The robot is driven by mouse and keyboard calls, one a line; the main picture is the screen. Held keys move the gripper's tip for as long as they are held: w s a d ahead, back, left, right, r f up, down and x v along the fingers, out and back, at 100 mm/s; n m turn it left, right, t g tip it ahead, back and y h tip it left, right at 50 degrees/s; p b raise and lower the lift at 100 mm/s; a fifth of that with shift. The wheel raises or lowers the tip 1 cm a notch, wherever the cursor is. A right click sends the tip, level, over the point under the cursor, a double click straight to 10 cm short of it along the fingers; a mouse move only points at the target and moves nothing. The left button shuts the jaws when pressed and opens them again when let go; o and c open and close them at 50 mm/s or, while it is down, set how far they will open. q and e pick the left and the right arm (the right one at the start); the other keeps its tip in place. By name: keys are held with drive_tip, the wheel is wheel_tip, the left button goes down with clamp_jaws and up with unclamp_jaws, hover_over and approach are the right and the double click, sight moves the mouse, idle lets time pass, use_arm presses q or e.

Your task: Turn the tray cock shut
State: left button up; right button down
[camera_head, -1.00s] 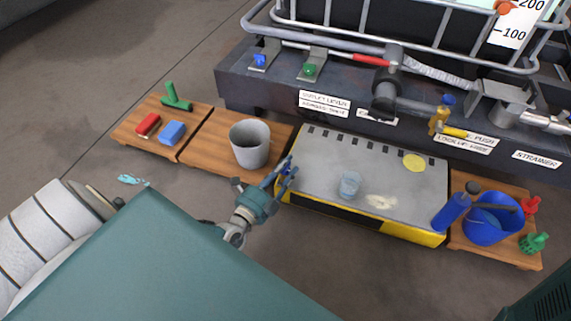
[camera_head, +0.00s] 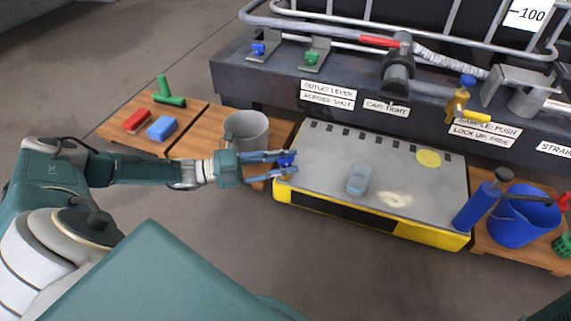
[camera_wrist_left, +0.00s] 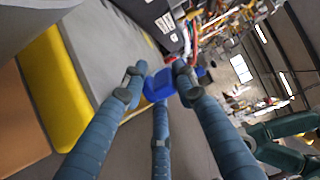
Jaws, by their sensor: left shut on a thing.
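The tray cock (camera_head: 285,162) has a blue handle and sits at the left end of the yellow drip tray (camera_head: 433,238). My left gripper (camera_head: 284,166) comes in from the left with its fingers around the handle, shut on it. In the left wrist view the blue handle (camera_wrist_left: 158,85) sits between the fingertips of my left gripper (camera_wrist_left: 157,78), beside the tray's end (camera_wrist_left: 66,95). The fingers partly hide the cock, so the handle's exact angle is hard to tell. My right gripper is not in view.
A grey bucket (camera_head: 246,131) stands on a wooden board just behind my left gripper. The dark tank base with valves (camera_head: 398,70) runs behind.

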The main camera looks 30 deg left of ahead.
use_arm(q)
drive_tip(key=shift+w+m+g+h, duration=0.1)
drive_tip(key=shift+m+g+h, duration=1.35)
drive_tip(key=shift+g, duration=0.45)
drive_tip(key=shift+r, duration=0.1)
drive_tip(key=o, duration=1.1)
drive_tip(key=shift+d, duration=0.1)
drive_tip(key=v, duration=1.2)
drive_tip(key=shift+w, duration=0.1)
drive_tip(key=shift+c, duration=0.2)
